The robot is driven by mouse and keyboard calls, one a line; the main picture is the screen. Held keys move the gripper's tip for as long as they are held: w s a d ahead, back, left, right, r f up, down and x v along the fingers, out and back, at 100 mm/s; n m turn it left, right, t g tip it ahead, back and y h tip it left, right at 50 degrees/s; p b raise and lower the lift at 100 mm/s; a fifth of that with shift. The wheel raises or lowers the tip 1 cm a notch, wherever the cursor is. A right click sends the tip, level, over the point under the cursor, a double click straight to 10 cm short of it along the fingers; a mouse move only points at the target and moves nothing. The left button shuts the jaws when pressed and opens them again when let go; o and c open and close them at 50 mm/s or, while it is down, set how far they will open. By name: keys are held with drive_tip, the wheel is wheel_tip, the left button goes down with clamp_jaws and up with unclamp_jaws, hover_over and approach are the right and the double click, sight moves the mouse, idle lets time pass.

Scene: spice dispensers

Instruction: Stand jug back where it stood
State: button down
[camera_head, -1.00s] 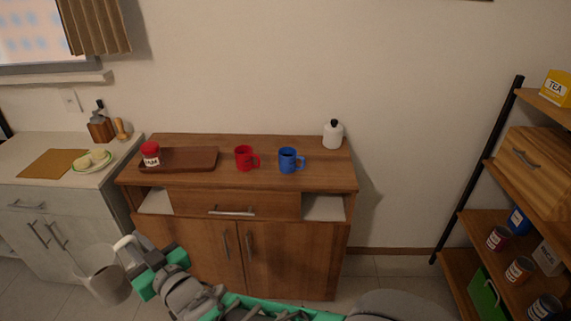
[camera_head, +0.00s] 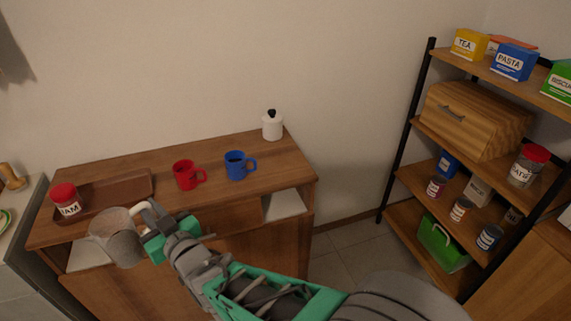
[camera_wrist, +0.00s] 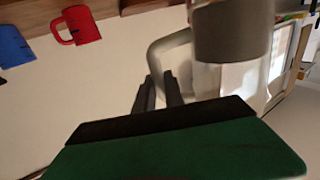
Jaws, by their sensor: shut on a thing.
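The jug (camera_head: 122,246) is a pale grey-white vessel with a handle, held in front of the wooden cabinet's left part in the head view. My gripper (camera_head: 154,232) is shut on its handle. In the wrist view the jug (camera_wrist: 232,35) is at the upper right, with its looped handle (camera_wrist: 158,57) running into the fingers of my gripper (camera_wrist: 160,92). The jug hangs in the air, below the level of the cabinet top's front edge in the picture. Its base and contents are hard to make out.
A shelf rack (camera_head: 412,120) with boxes and jars stands at right.

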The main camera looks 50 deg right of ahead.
drive_tip(key=s+d+r+m+g+h+b, duration=0.1)
drive_tip(key=d+m+g+h+b, duration=0.25)
drive_tip(key=d, duration=0.95)
drive_tip(key=s+d+r+m+h+b, duration=0.15)
drive_tip(key=d+m+h+b, duration=0.35)
drive_tip(key=d, duration=0.8)
drive_tip(key=s+d+r+m+g+h+b, duration=0.1)
drive_tip(key=s+d+m+g+h+b, duration=0.15)
drive_tip(key=s+d, duration=0.55)
drive_tip(key=s+d+r+m+g+h+b, duration=0.15)
drive_tip(key=s+d+g+h, duration=0.25)
drive_tip(key=s+d, duration=0.4)
drive_tip(key=shift+n, duration=0.35)
drive_tip(key=w+d+f, duration=0.3)
drive_tip(key=w+f, duration=0.1)
drive_tip(key=w+d+f, duration=0.3)
drive_tip(key=w+f, duration=0.1)
drive_tip(key=w+d+f, duration=0.3)
drive_tip(key=w+f, duration=0.1)
drive_tip(key=shift+w+d+f+b, duration=0.25)
drive_tip(key=shift+d+b, duration=0.1)
